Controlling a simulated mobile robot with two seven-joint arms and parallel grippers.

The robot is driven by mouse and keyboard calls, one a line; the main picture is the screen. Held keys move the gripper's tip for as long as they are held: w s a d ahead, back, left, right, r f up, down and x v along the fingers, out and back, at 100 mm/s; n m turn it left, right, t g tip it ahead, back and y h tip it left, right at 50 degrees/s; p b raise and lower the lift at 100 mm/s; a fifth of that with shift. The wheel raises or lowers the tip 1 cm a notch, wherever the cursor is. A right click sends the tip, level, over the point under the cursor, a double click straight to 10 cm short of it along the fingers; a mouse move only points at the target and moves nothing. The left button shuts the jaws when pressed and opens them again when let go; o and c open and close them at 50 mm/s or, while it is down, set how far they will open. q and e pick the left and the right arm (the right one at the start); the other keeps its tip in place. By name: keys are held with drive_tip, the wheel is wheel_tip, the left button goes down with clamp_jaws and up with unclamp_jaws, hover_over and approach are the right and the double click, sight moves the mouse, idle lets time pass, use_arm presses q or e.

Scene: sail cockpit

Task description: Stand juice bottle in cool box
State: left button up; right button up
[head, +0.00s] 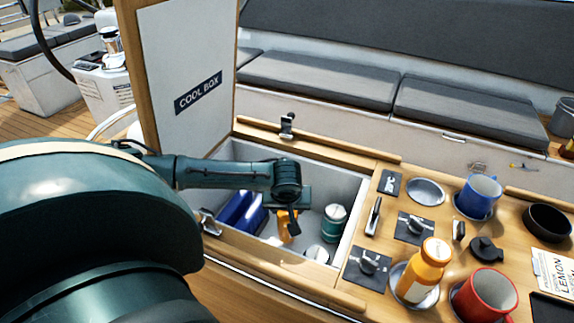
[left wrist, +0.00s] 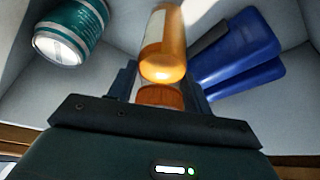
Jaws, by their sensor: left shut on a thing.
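My left gripper (head: 288,222) reaches down into the open cool box (head: 348,188) and is shut on an orange bottle (head: 284,232). In the left wrist view the bottle (left wrist: 165,45) shows between the fingers (left wrist: 163,88), with its orange cap closest to the palm. The arm hides much of it in the head view, and I cannot tell whether its base touches the box floor. A second orange bottle (head: 428,262), with a white label, stands in a holder on the table. My right gripper is not in view.
The lid (head: 184,60) stands open. The table holds a blue mug (head: 480,192) and red mug (head: 487,294).

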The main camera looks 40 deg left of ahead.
use_arm(q)
drive_tip(key=shift+f, duration=1.25)
drive_tip(key=shift+f, duration=0.1)
drive_tip(key=o, duration=1.1)
drive_tip(key=shift+o, duration=0.2)
drive_tip(key=v, duration=1.2)
drive_tip(key=shift+w, duration=0.1)
